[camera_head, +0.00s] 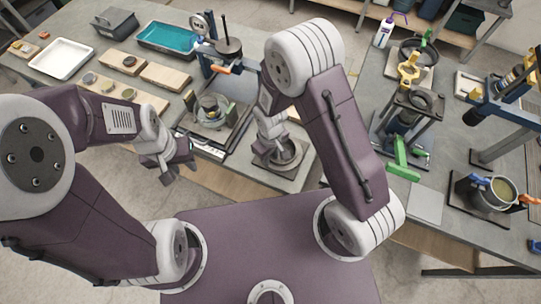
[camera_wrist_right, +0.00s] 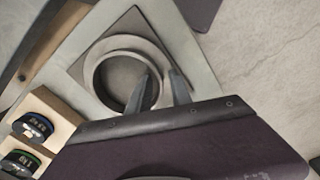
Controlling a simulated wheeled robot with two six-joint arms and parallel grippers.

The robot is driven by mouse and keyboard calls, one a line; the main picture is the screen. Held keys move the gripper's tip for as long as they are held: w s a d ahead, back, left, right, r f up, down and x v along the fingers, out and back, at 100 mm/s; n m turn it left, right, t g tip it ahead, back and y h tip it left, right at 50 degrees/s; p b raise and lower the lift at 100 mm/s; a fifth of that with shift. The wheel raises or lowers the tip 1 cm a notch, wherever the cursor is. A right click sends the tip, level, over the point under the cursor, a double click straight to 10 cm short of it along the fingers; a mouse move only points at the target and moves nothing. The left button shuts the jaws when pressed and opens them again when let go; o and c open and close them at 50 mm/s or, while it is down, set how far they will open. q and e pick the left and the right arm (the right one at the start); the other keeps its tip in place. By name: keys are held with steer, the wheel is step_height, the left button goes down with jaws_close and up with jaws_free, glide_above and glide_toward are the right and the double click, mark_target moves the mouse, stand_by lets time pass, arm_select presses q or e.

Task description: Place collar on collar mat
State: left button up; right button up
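The collar (camera_wrist_right: 118,42) is a grey metal ring. It lies flat on a dark square mat (camera_wrist_right: 137,22), which sits on a lighter grey plate; the ring also shows in the head view (camera_head: 292,160). My right gripper (camera_wrist_right: 160,84) is over the ring's near right side, with one finger over the ring's inside and the other outside its wall. The fingers are apart, with a gap between them. Whether they touch the wall is hard to tell. My left gripper (camera_head: 178,173) is empty, with its fingers apart, off the bench's front edge.
Two wooden blocks with dark knobs (camera_wrist_right: 33,124) stand left of the plate in the wrist view. A fixture with a round part (camera_head: 210,108) is left of the mat. A teal tray (camera_head: 168,37) and white tray (camera_head: 62,59) lie farther back. A second bench with tools stands right.

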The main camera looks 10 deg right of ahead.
step_height(320, 180, up, 12)
steer(key=s+d+r+m, duration=0.1)
steer(key=s+d+m, duration=0.1)
steer(key=d, duration=0.3)
steer(key=s+d+r+m+t, duration=0.1)
steer(key=s+d+m, duration=0.2)
steer(key=d+m, duration=0.2)
steer(key=shift+s+d, duration=0.3)
steer(key=shift+d, duration=0.2)
